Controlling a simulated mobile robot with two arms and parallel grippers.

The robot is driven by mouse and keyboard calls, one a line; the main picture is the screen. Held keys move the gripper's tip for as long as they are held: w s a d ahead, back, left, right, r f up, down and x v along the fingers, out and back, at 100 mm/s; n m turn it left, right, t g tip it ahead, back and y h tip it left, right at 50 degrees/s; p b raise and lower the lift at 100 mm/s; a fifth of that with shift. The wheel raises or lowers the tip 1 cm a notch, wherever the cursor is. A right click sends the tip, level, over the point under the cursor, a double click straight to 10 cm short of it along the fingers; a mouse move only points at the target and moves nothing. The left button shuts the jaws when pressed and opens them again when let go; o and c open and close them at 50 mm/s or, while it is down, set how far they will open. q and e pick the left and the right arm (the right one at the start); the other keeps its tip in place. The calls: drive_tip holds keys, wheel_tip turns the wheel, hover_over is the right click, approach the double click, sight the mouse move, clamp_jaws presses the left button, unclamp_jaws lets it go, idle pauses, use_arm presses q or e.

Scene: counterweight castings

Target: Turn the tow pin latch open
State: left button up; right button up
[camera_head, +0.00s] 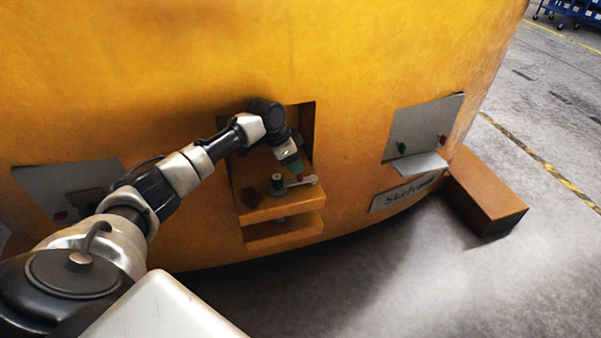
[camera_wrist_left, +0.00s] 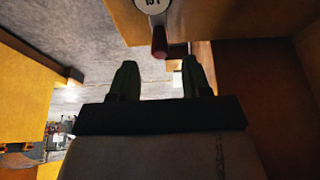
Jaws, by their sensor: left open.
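The tow pin (camera_head: 277,185) stands on the orange ledge in the recess of the yellow casting. Its latch lever (camera_head: 303,181) is a pale bar lying to the right of the pin, with a red part near my gripper. My left gripper (camera_head: 296,172) reaches into the recess from above, close to the lever. In the left wrist view its two dark fingers (camera_wrist_left: 160,62) are apart with nothing clamped. The dark red handle (camera_wrist_left: 159,42) points down from a white disc (camera_wrist_left: 150,5) and ends around the fingertip gap; contact is not visible. My right gripper does not show.
The recess walls (camera_head: 306,125) are close around my gripper, and a lower orange shelf (camera_head: 285,230) juts out beneath the ledge. A grey panel (camera_head: 425,125) with green and red knobs is on the right. A brown block (camera_head: 485,195) sits on the floor beside the casting.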

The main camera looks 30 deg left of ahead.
sight(301, 176)
use_arm(q)
drive_tip(key=x, duration=0.5)
drive_tip(key=shift+w+f, duration=0.1)
drive_tip(key=shift+f, duration=0.05)
clamp_jaws()
